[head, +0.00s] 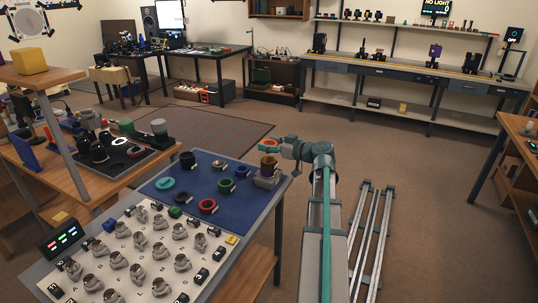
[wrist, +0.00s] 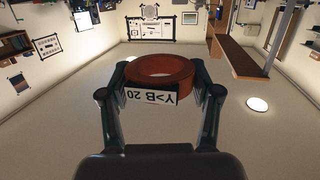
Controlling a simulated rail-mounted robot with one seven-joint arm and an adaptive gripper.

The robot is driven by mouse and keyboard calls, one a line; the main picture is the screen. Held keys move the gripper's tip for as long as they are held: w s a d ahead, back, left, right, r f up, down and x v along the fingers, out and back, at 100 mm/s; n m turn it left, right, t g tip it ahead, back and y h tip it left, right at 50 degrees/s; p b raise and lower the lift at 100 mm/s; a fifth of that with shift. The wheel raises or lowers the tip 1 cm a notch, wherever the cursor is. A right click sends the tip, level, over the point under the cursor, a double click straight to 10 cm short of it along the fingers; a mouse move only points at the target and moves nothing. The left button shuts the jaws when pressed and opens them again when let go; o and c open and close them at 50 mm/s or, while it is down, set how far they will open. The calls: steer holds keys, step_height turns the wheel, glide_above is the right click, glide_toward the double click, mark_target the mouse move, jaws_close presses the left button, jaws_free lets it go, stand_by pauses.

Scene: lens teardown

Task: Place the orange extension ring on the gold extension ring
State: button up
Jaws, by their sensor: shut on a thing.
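The orange extension ring (head: 268,143) is held up at the right end of the blue mat in the head view. In the wrist view the ring (wrist: 160,68) looks red-orange, with a white label reading "Y>B 20" on its near side. My gripper (wrist: 165,80) is shut on it, one finger at each side. In the head view my gripper (head: 272,147) reaches in from the right. A gold-brown ring (head: 268,161), likely the gold extension ring, stands on a grey block (head: 267,179) just below the held ring. The two look apart, with a small gap.
The blue mat (head: 180,213) carries several rings: black (head: 187,160), green (head: 225,185), red (head: 207,206) and blue (head: 242,171), plus a teal piece (head: 165,183). A white panel (head: 118,262) with several grey pieces lies in front. The space above the mat is mostly clear.

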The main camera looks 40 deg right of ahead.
mark_target(269, 159)
steer(key=f, duration=0.1)
steer(key=w+d+f, duration=0.1)
steer(key=w+f, duration=0.1)
steer(key=shift+w+d+f, duration=0.15)
steer(key=shift+w+d, duration=0.05)
steer(key=shift+d, duration=0.1)
steer(key=f, duration=0.3)
steer(key=shift+w+d+p, duration=0.15)
steer(key=shift+w+p, duration=0.05)
steer(key=shift+p, duration=0.15)
steer(key=shift+f, duration=0.35)
steer(key=shift+f+b, duration=0.15)
steer(key=shift+b, duration=0.15)
steer(key=o, duration=1.2)
